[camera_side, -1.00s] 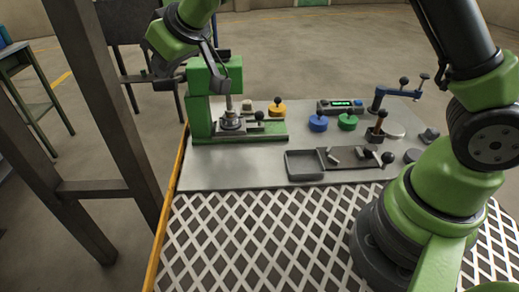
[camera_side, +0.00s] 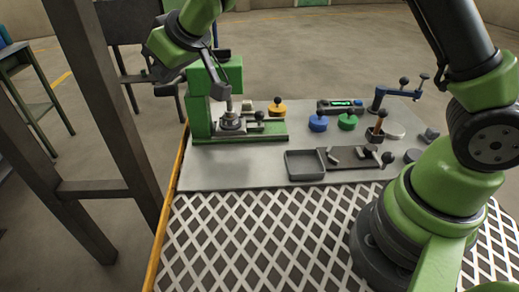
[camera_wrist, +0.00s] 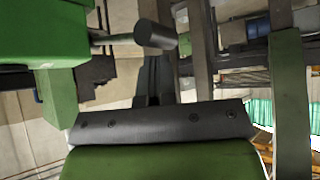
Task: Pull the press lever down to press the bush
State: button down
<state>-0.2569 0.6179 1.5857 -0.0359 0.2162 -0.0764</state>
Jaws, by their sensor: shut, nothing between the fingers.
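The green press (camera_side: 200,112) stands at the back left of the bench in the side view. Its green body also fills the upper left of the wrist view (camera_wrist: 40,35). The metal bush and its seat (camera_side: 231,122) are under the ram. In the wrist view the press lever's dark round handle (camera_wrist: 156,36) sticks out to the right on a short rod. My gripper (camera_wrist: 154,64) is shut and empty, its dark fingers just below the handle in that picture. I cannot tell whether they touch it. In the side view my wrist is beside the press head, partly in front of it.
A dark steel post frame (camera_side: 98,110) stands left of the bench. The bench front is mesh.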

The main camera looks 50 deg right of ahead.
aim_at(171, 90)
jog(key=shift+s+a+f, duration=0.1)
jog(key=shift+f, duration=0.95)
jog(key=shift+s+a+f, duration=0.1)
jog(key=shift+f, duration=0.95)
dwell(1.7)
jog(key=shift+r, duration=0.1)
jog(key=shift+r, duration=4.8)
notch_tip(171, 90, up, 5)
